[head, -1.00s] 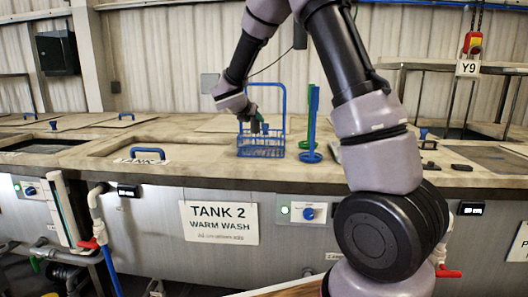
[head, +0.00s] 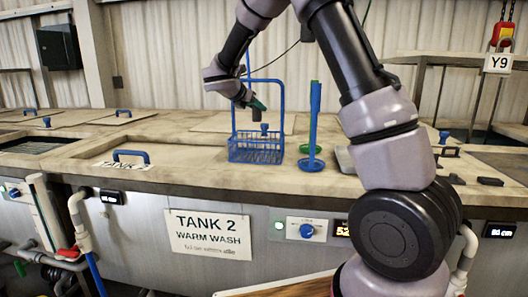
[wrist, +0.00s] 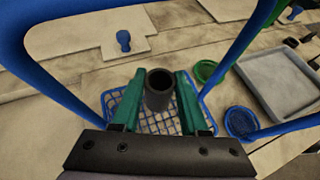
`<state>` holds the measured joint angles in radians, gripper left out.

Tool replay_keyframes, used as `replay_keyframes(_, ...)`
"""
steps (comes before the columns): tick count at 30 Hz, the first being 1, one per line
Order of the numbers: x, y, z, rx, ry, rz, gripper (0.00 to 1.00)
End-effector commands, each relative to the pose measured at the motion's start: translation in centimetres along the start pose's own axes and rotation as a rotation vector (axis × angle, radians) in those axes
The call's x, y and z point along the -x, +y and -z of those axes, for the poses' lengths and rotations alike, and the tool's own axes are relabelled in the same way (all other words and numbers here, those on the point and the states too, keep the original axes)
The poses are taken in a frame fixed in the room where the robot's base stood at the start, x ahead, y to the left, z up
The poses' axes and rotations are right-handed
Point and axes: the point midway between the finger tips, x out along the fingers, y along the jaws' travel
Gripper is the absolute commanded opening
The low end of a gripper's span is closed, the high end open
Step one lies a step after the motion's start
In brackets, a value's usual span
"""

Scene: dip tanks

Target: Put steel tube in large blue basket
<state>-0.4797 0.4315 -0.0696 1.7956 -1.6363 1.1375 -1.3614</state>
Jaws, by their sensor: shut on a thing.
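The steel tube is a short, dark, hollow cylinder; its open end (wrist: 159,82) faces the wrist camera. My gripper (wrist: 155,95) has green fingers shut on the tube, one on each side. In the head view, my gripper (head: 257,103) holds the tube (head: 256,115) roughly upright, inside the tall handle arch and above the basket rim. The large blue basket (head: 256,152) is a wire mesh box standing on the tank top. Its mesh floor (wrist: 150,122) shows under the tube in the wrist view, partly hidden by my fingers and gripper body.
A grey tray (wrist: 280,83) lies further right.

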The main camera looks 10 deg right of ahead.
Motion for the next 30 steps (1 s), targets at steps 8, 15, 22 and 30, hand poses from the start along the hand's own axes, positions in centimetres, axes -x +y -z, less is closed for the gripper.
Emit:
replay_keyframes(8,-2.1,-0.2,3.9,0.004,0.001,0.002,0.00)
replay_keyframes(15,-3.2,-0.2,5.8,0.001,0.000,0.000,0.00)
replay_keyframes(22,-4.6,-0.3,8.5,0.004,0.002,0.001,0.00)
replay_keyframes(30,-4.8,-0.3,8.8,0.000,0.000,-0.001,0.00)
